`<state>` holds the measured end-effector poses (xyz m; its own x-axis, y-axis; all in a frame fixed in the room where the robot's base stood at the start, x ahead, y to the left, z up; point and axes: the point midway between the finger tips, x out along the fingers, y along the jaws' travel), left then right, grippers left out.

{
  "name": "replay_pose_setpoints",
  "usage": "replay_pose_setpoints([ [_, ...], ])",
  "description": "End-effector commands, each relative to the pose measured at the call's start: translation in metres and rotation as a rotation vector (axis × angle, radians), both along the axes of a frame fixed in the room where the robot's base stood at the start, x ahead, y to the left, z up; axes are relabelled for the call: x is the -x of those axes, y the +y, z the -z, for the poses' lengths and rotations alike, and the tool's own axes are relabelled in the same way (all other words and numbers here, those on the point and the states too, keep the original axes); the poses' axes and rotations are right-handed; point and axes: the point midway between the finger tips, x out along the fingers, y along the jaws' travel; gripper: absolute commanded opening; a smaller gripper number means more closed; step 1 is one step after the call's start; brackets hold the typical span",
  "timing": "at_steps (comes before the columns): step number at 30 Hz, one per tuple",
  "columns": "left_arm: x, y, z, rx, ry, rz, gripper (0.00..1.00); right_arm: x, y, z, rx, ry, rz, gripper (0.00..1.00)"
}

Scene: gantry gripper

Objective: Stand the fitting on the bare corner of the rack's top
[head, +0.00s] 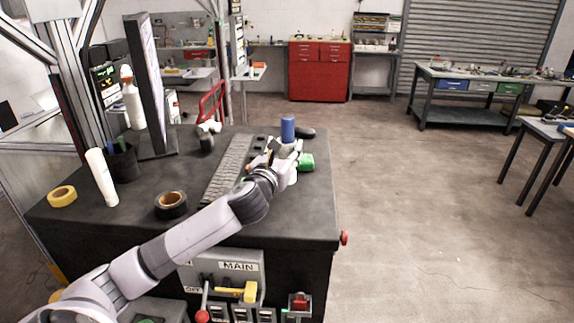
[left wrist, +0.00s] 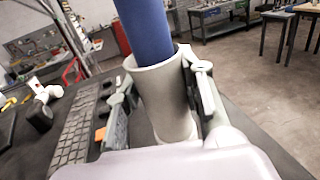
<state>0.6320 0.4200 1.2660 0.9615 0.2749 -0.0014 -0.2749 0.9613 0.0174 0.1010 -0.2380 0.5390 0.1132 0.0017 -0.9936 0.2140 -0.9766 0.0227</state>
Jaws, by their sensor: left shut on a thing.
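The fitting looks like a pale grey sleeve (left wrist: 165,103) with a blue cylinder (left wrist: 147,32) standing up out of it. In the head view its blue part (head: 287,130) shows above my left gripper (head: 284,156). My left gripper is shut on the grey sleeve, with one finger on each side in the left wrist view (left wrist: 160,100). The fitting is close to upright. Its lower end is hidden, so I cannot tell whether it touches the surface. The rack's dark top (head: 305,215) is bare at its near right corner. My right gripper is not in view.
A keyboard (head: 228,170) lies left of the gripper. A green object (head: 306,162) and a dark rounded object (head: 304,132) are close by. Black tape (head: 171,204), yellow tape (head: 62,196), a white tube (head: 101,178) and a monitor (head: 150,85) stand further left. A red knob (head: 344,238) juts from the right side.

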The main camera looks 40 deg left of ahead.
Motion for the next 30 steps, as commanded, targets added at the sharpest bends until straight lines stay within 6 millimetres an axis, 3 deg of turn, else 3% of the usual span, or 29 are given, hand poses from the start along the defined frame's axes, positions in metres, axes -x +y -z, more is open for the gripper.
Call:
replay_pose_setpoints([
  [4,0.001,0.0,0.018,0.003,0.003,0.0,0.08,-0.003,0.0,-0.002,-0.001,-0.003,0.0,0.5],
  [9,0.0,0.0,0.041,0.001,0.001,0.0,0.07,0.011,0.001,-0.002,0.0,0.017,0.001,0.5],
  [14,0.0,0.0,0.044,-0.001,-0.001,0.0,0.07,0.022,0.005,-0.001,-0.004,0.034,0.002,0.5],
  [21,0.0,0.0,0.047,-0.001,0.0,0.0,0.07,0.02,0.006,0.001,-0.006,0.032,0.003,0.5],
  [22,0.0,0.0,0.047,-0.001,0.001,0.0,0.36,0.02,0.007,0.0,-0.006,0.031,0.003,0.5],
  [30,0.0,0.0,0.047,-0.001,0.001,0.0,0.54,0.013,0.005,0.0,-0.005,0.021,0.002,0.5],
])
